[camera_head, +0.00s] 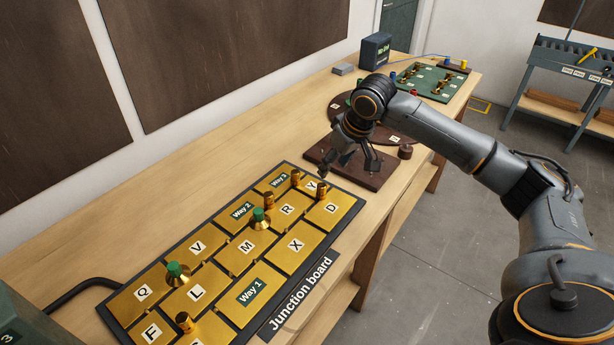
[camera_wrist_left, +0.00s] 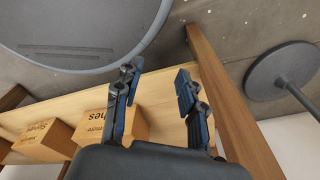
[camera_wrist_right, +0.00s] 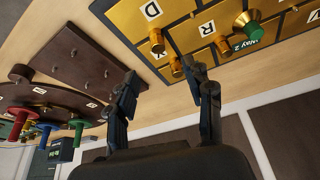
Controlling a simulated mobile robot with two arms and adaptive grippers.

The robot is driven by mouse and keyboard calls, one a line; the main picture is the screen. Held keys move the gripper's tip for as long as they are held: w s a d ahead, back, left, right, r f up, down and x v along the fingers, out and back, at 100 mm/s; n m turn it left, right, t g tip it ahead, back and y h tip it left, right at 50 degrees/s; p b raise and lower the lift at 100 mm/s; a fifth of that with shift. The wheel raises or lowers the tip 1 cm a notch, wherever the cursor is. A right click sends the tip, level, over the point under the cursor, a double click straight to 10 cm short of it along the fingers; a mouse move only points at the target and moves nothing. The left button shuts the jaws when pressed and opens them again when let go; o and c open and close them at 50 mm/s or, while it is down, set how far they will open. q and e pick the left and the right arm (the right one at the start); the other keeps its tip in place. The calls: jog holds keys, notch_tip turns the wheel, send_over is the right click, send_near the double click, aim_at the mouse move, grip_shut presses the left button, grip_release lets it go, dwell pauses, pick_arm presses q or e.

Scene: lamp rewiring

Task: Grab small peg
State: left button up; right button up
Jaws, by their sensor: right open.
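Small brass pegs stand upright on the junction board (camera_head: 253,325): one by Y (camera_head: 296,178), one by D (camera_head: 321,190), and one near F (camera_head: 184,321). Which one is the small peg I cannot tell. My right gripper (camera_head: 348,164) is open and empty, above the dark brown plate (camera_head: 372,181) just beyond the board; it also shows in the right wrist view (camera_wrist_right: 163,80). My left gripper (camera_wrist_left: 158,80) is open and empty, away from the board.
Green-topped brass plugs (camera_head: 258,217) stand on the board. A dark knob (camera_head: 405,152) sits at the plate's right corner. Behind are a round brown board (camera_head: 345,103), a green board (camera_head: 437,84) and a dark box (camera_head: 376,50). Bare wood lies left of the board.

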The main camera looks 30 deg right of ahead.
jog(key=w, duration=0.1)
jog(key=p, duration=0.1)
send_over(323, 186)
jog(key=s, duration=0.2)
jog(key=f, duration=0.5)
jog(key=shift+d+f, duration=0.2)
jog(key=p+x, duration=0.1)
jog(key=x, duration=0.4)
jog(key=shift+a+f+p, duration=0.1)
jog(key=shift+f+p, duration=0.2)
jog(key=shift+p, duration=0.05)
jog(key=shift+w+f, duration=0.2)
jog(key=shift+f, duration=0.3)
jog(key=shift+r, duration=0.1)
jog(key=c, duration=1.1)
pick_arm(q)
jog(key=s+r, duration=0.2)
jog(key=shift+a+r, duration=0.15)
jog(key=shift+r, duration=0.2)
